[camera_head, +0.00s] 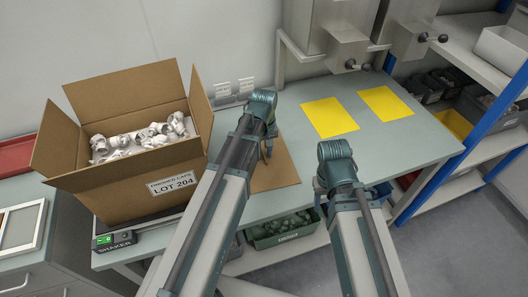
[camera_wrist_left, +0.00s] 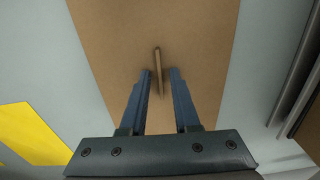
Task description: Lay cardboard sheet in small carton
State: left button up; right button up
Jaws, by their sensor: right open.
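The brown cardboard sheet (camera_head: 284,176) lies on the grey-green bench right of the carton, partly hidden by my left arm. In the left wrist view the sheet (camera_wrist_left: 205,35) fills the middle, with a thin upright tab (camera_wrist_left: 157,65) on it. My left gripper (camera_wrist_left: 161,72) is open above the sheet, its fingertips on either side of the tab; it also shows in the head view (camera_head: 267,150). The carton (camera_head: 120,187), labelled "FINISHED CAPS LOT 204", stands with flaps open and white caps (camera_head: 140,137) inside. My right gripper (camera_head: 350,194) is at the bench's front, largely hidden by its arm.
Two yellow mats (camera_head: 330,117) lie on the bench under grey dispensers (camera_head: 345,48). A green bin of parts (camera_head: 284,230) sits below the bench's front edge. A shaker box (camera_head: 114,241) is in front of the carton. A blue-post shelf (camera_head: 492,110) stands at right.

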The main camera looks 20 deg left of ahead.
pick_arm(q)
jog(key=shift+s+f, duration=0.1)
jog(key=shift+s, duration=0.05)
grip_shut()
jog(key=shift+r+p, duration=0.65)
jog(key=shift+p, duration=0.05)
notch_tip(320, 180, up, 7)
jog(key=p, duration=0.6)
jog(key=shift+f+p, duration=0.1)
jog(key=shift+p, duration=0.3)
jog(key=shift+d+f, duration=0.1)
